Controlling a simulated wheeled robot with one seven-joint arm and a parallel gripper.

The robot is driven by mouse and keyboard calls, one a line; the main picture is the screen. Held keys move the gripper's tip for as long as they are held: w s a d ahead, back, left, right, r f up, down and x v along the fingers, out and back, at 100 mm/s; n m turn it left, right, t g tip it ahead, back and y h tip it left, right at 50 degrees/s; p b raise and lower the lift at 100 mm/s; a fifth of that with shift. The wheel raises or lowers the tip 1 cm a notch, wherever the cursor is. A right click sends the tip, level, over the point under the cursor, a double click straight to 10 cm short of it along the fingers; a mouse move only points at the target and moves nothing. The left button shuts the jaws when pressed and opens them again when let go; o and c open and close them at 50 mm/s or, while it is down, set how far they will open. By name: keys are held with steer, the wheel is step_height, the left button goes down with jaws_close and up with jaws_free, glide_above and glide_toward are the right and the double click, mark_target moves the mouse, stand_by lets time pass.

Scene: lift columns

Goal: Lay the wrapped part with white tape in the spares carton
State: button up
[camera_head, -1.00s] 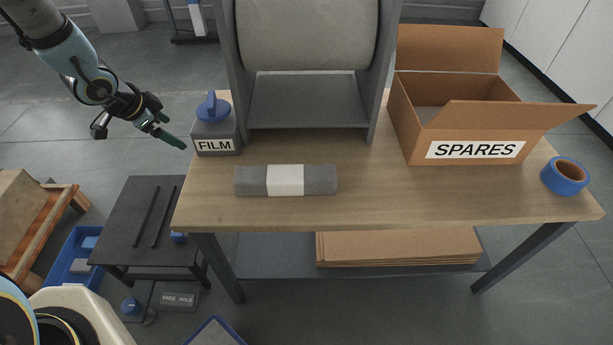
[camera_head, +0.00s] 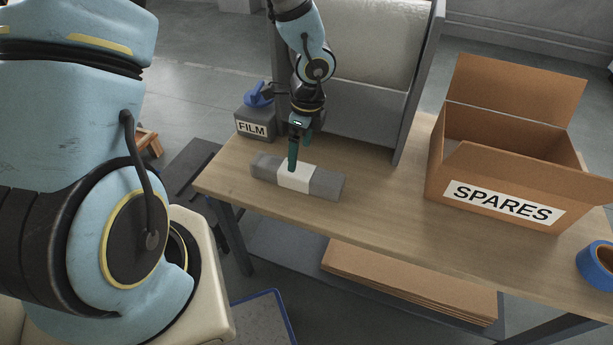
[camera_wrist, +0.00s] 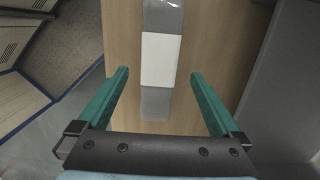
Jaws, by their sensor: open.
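The wrapped part is a grey bar with a white tape band (camera_head: 296,178), lying flat on the wooden table. In the wrist view its white band (camera_wrist: 160,60) shows ahead of and between my fingers. My gripper (camera_head: 296,166) is over the part near the white band, pointing down. In the wrist view my gripper (camera_wrist: 158,74) has its two green fingers wide apart, with nothing held. The head view does not show clearly how high the fingertips are above the part. The spares carton (camera_head: 476,165) stands open on the right of the table, flaps up, labelled SPARES. Its floor is hidden.
A grey FILM box (camera_head: 251,125) with a blue knob stands at the table's back left. A grey stand with a pale roll (camera_head: 350,40) rises behind the part. Blue tape (camera_head: 597,266) lies at the right edge. Bare tabletop (camera_head: 390,215) lies between part and carton.

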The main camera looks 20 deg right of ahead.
mark_target(297, 171)
steer(key=f, duration=0.8)
steer(key=shift+w+a+f+b, duration=0.15)
steer(key=shift+w+a+b, duration=0.1)
steer(key=shift+a+b, duration=0.15)
jaws_close()
stand_by(0.4)
